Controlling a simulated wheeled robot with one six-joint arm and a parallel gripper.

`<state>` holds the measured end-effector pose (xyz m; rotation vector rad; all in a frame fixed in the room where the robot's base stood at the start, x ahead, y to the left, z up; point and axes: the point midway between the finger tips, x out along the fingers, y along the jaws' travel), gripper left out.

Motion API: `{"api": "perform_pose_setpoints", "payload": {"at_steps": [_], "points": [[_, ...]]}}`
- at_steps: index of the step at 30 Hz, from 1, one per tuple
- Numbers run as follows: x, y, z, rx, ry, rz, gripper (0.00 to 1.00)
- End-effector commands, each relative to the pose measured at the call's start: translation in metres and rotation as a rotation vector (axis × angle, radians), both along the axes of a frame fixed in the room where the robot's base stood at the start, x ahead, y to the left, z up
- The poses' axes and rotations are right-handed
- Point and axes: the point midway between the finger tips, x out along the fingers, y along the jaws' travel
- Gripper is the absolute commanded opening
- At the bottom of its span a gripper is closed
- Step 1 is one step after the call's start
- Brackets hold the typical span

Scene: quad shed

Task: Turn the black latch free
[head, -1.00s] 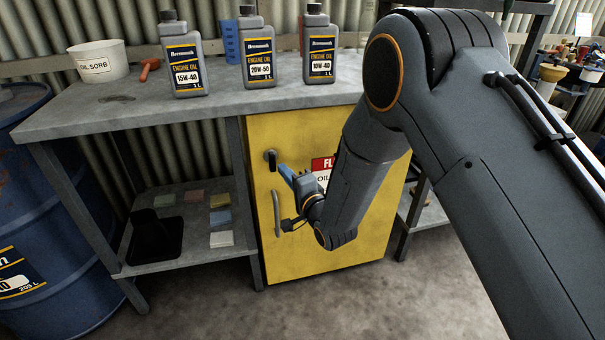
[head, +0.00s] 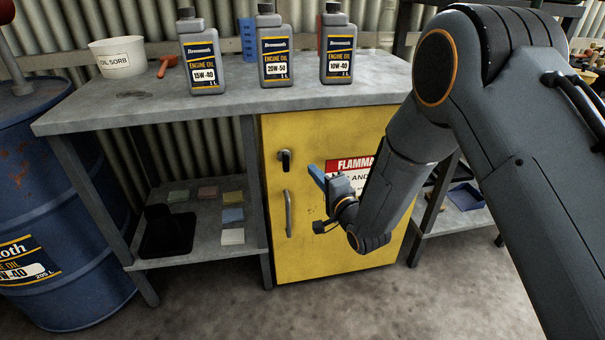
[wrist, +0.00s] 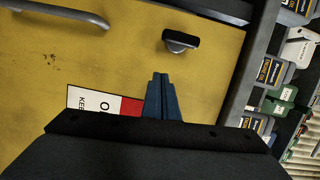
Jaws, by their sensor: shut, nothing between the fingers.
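The black latch (head: 285,160) sits on the upper left of the yellow cabinet door (head: 300,255). It looks upright in the head view. In the wrist view the latch (wrist: 180,41) lies ahead of my fingertips and slightly to the right, with a gap between. My gripper (head: 316,177) has blue fingers and is to the right of the latch and a little lower, apart from it. In the wrist view the fingers of my gripper (wrist: 160,76) are together with nothing between them.
A grey bar handle (head: 288,213) is below the latch on the door. A red and white sign (head: 350,165) is partly hidden by my arm. Several oil bottles (head: 274,50) stand on the bench top (head: 140,100). A blue drum (head: 50,200) stands at left.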

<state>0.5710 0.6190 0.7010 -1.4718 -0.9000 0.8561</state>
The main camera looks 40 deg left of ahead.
Motion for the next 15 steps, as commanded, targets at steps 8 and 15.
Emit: {"api": "perform_pose_setpoints", "payload": {"at_steps": [8,15], "points": [[-0.035,-0.048,-0.001,-0.004,0.003,0.012,0.0],[-0.046,-0.072,-0.001,-0.004,0.002,0.013,0.0]]}}
